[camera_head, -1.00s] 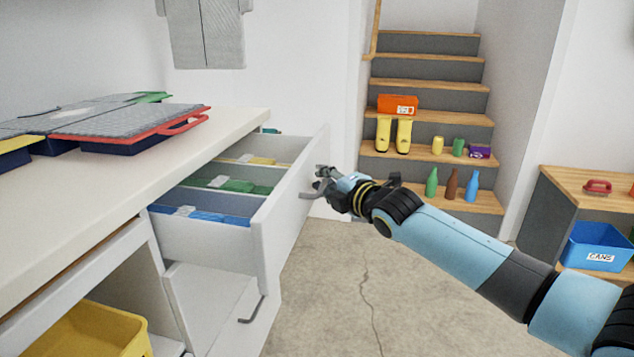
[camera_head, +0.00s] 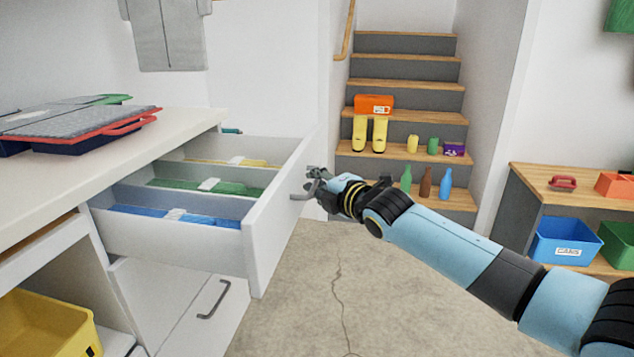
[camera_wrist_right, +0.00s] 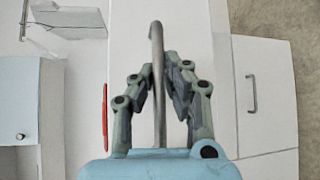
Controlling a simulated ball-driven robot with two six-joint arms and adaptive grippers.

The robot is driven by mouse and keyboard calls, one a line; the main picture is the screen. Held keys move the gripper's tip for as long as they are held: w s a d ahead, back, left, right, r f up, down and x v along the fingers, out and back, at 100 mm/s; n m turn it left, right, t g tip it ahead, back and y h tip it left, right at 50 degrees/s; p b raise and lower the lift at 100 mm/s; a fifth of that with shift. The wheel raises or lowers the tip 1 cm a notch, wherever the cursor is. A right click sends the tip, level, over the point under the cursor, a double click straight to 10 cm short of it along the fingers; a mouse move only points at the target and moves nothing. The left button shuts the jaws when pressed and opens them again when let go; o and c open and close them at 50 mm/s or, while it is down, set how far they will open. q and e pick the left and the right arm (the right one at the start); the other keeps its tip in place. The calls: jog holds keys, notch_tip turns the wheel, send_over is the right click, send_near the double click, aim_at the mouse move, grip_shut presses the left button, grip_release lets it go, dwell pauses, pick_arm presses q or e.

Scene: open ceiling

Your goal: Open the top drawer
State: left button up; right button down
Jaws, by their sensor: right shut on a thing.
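The top drawer (camera_head: 262,238) is white and stands pulled well out from under the white counter. Inside it lie blue, green and yellow items in separate compartments. My right gripper (camera_head: 314,182) is at the drawer's front, shut on its grey bar handle (camera_head: 303,193). In the right wrist view the handle (camera_wrist_right: 158,75) runs between the two fingers of the gripper (camera_wrist_right: 161,82). My left gripper is not in view.
A closed lower drawer with a grey handle (camera_head: 214,300) sits below. A yellow bin (camera_head: 40,325) stands in the open shelf at left. Flat cases (camera_head: 75,125) lie on the counter (camera_head: 60,190). Stairs with bottles and boots rise behind. The concrete floor (camera_head: 300,300) before the drawer is clear.

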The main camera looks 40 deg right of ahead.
jog(key=c, duration=1.4)
grip_release()
jog(key=shift+r, duration=0.1)
jog(key=s, duration=0.4)
jog(key=s+r, duration=0.1)
jog(key=s, duration=0.6)
jog(key=shift+s+a+r, duration=0.35)
jog(key=shift+s+a, duration=0.05)
jog(key=s+f+m+g, duration=0.3)
jog(key=s+f, duration=0.3)
jog(key=f, duration=0.6)
jog(key=s+f+m+g+h, duration=0.1)
jog(key=s+f+m+g, duration=0.2)
jog(key=s+f, duration=0.6)
jog(key=s+f+m+g, duration=0.3)
jog(key=s+f, duration=0.1)
jog(key=f, duration=1)
jog(key=s+a+f+m+g, duration=0.2)
jog(key=s+f+m, duration=0.1)
jog(key=s, duration=0.7)
jog(key=s+a+f+m+g+y, duration=0.1)
jog(key=s+a+f+m+g, duration=0.1)
jog(key=s+f, duration=0.4)
jog(key=s+a+f+m+g, duration=0.3)
jog(key=s+a+f+m, duration=0.1)
jog(key=s, duration=0.9)
jog(key=shift+s+a+f+m, duration=0.15)
jog(key=shift+s+f+m, duration=0.25)
jog(key=shift+f, duration=0.35)
